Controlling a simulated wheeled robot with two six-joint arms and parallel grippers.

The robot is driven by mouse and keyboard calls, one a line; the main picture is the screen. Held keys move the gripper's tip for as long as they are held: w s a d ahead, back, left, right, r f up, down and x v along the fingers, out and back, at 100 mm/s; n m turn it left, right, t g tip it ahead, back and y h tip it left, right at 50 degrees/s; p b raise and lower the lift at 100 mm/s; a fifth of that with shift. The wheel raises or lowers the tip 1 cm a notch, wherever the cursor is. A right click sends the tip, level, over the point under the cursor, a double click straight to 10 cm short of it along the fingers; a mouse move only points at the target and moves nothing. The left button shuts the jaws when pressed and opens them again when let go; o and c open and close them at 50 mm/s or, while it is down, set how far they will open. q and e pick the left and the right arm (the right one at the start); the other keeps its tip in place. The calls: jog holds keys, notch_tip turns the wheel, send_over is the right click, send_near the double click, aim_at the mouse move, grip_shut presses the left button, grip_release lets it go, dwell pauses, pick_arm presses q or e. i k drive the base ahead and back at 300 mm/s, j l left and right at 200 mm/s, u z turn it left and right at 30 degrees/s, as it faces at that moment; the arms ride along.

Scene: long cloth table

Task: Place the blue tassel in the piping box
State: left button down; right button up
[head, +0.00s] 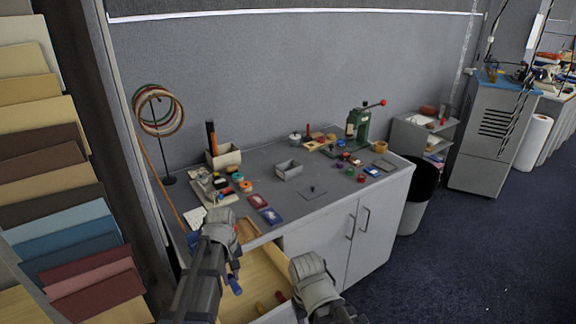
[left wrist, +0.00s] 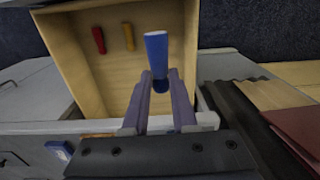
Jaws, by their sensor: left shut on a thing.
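The blue tassel (head: 235,285) is held by my left gripper (head: 234,268), which is shut on it over the open wooden drawer (head: 262,272). In the left wrist view the tassel (left wrist: 157,52) stands out beyond the fingertips (left wrist: 160,82), with the drawer's bare floor (left wrist: 120,70) behind it. A red tassel (left wrist: 99,40) and a yellow tassel (left wrist: 129,37) lie in the drawer. A small grey open box (head: 288,170) stands on the table; I cannot tell whether it is the piping box. My right wrist (head: 312,280) is at the drawer's right; its fingers are hidden.
The grey worktop (head: 315,186) carries a holder (head: 223,156) with upright tools, a green press (head: 357,124), and several small coloured items. Fabric samples (head: 75,245) stand along the left. A dark bin (head: 421,190) stands right of the cabinet. Bare worktop surrounds the small grey box.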

aim_at(289, 174)
jog(key=i+l+u, duration=0.25)
jog(key=i+l, duration=0.15)
jog(key=l, duration=0.25)
jog(key=i+l+u, duration=0.25)
jog(key=l, duration=0.45)
jog(key=i+l+u, duration=0.1)
jog(key=i+l, duration=0.15)
jog(key=i+l+u, duration=0.15)
jog(key=l, duration=0.35)
jog(key=i+l+u, duration=0.1)
jog(key=l, duration=0.3)
jog(key=i+l+u, duration=0.1)
jog(key=l, duration=0.2)
jog(key=i+l+u, duration=0.1)
jog(key=l, duration=0.2)
jog(key=i+l+u, duration=0.1)
jog(key=l, duration=0.25)
jog(key=i, duration=0.4)
